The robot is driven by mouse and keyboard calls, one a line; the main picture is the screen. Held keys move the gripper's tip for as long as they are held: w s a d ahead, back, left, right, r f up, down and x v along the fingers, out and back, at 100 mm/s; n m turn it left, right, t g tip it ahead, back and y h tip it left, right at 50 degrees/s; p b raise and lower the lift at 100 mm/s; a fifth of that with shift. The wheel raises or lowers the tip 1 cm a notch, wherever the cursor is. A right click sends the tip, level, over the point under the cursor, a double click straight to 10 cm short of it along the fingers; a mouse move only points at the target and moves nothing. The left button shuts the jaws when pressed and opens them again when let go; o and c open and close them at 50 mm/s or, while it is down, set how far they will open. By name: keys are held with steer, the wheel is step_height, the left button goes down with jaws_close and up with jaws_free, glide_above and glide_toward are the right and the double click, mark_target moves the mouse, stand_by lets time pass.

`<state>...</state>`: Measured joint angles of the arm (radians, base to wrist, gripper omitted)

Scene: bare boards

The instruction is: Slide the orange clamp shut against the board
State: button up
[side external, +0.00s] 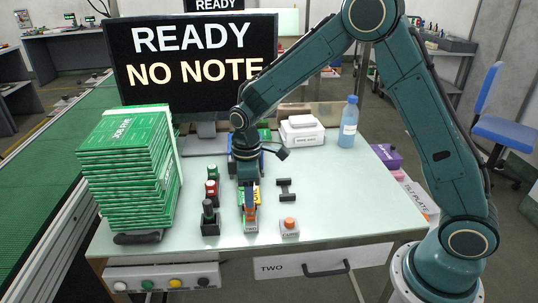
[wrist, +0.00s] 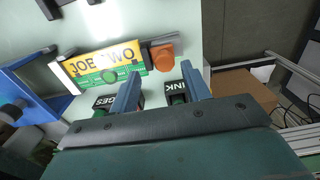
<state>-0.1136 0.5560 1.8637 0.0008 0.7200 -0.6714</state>
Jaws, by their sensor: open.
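The board (wrist: 112,63) is a yellow and green strip reading "JOB TWO", lying in a grey holder on the pale table. The orange clamp (wrist: 162,56) is a small orange block at the board's right end in the wrist view.
Labelled blocks with green, red and black knobs (side external: 210,218) stand left of the board. A box with an orange button (side external: 289,229) stands at right front. A blue fixture (wrist: 30,90) is behind the board. Stacked green boards (side external: 128,170) fill the table's left.

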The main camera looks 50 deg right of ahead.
step_height(320, 180, up, 11)
stand_by(0.4)
steer(key=shift+d+r, duration=0.1)
steer(key=s+d+r+m+t, duration=0.3)
steer(key=s+r+m, duration=0.1)
steer(key=s+r, duration=0.75)
steer(key=s+d+f+m+t, duration=0.1)
steer(key=s+m, duration=0.1)
steer(key=s, duration=0.5)
steer(key=s+d+f+m+t, duration=0.1)
steer(key=s+m, duration=0.2)
steer(key=s, duration=0.5)
steer(key=shift+f+t, duration=0.15)
steer(key=shift+t, duration=0.15)
